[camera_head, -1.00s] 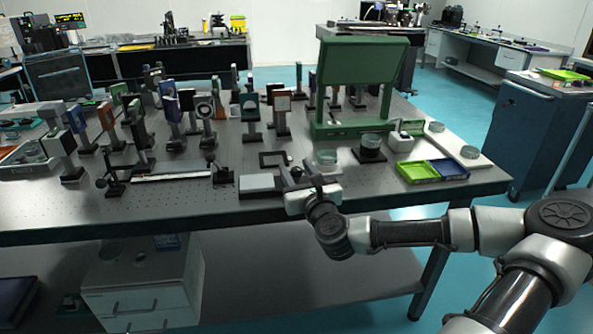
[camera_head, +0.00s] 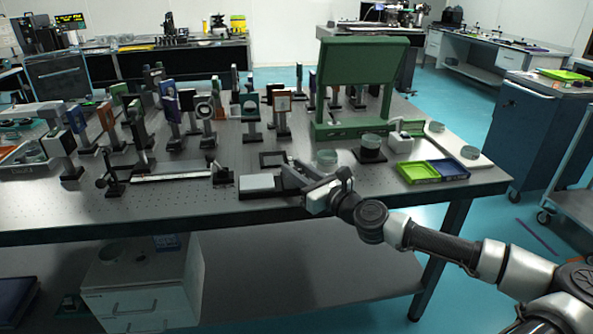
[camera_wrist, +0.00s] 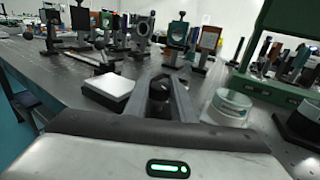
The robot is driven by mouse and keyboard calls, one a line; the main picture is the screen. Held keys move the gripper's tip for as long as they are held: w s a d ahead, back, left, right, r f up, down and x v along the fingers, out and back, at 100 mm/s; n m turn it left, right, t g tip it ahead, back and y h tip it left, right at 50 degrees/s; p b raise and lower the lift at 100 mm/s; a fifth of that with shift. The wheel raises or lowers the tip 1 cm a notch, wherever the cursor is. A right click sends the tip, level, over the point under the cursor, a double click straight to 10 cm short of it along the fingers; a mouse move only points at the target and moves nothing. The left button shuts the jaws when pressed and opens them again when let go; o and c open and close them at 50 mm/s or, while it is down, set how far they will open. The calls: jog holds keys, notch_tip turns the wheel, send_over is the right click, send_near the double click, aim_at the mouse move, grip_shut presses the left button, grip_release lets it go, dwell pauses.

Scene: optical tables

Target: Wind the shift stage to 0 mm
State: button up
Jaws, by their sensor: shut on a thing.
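The shift stage, a low block with a pale top (camera_head: 257,182), sits at the table's front edge; it also shows left of my fingers in the wrist view (camera_wrist: 109,87). My gripper (camera_head: 294,179) reaches in from the right, just beside the stage. In the wrist view my gripper (camera_wrist: 163,84) has its two fingers on either side of a small dark knob (camera_wrist: 160,83), and is shut on it. The stage's scale cannot be read in either view.
A clear round glass dish (camera_head: 326,158) stands close behind my gripper, near the wrist. A green frame (camera_head: 362,80) rises behind, and green and blue trays (camera_head: 418,172) lie to the right. Several mounted optics stand behind and left. The table's front edge (camera_head: 150,226) is close.

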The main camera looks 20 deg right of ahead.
jog(key=n+y, duration=0.1)
jog(key=y, duration=0.1)
jog(key=n+g+y, duration=0.1)
jog(key=y, duration=0.1)
jog(key=shift+d+r+n+p, duration=0.1)
jog(key=shift+d+n+p, duration=0.1)
jog(key=shift+n+p, duration=0.2)
jog(key=n+g+y+p, duration=0.1)
jog(key=y, duration=0.1)
jog(key=n+g+y+p, duration=0.1)
jog(key=shift+w+r+n+g+y, duration=0.1)
jog(key=shift+r+n+g+y, duration=0.05)
jog(key=shift+n+g+y, duration=0.25)
jog(key=shift+a+n+g+y+p, duration=0.1)
jog(key=shift+n+g+y+p, duration=1)
jog(key=shift+n+g+y, duration=0.1)
jog(key=shift+f+n+g+y+p, duration=0.2)
jog(key=shift+n+g+y, duration=0.3)
jog(key=shift+g, duration=0.25)
jog(key=shift+f+n+g+y+p, duration=0.15)
jog(key=shift+n+g+y, duration=0.3)
jog(key=shift+g, duration=0.3)
jog(key=o, duration=1.1)
jog(key=shift+a, duration=0.1)
jog(key=shift+c, duration=0.2)
jog(key=p+v, duration=0.1)
jog(key=v, duration=1.6)
jog(key=shift+d, duration=0.3)
jog(key=shift+a+r, duration=0.1)
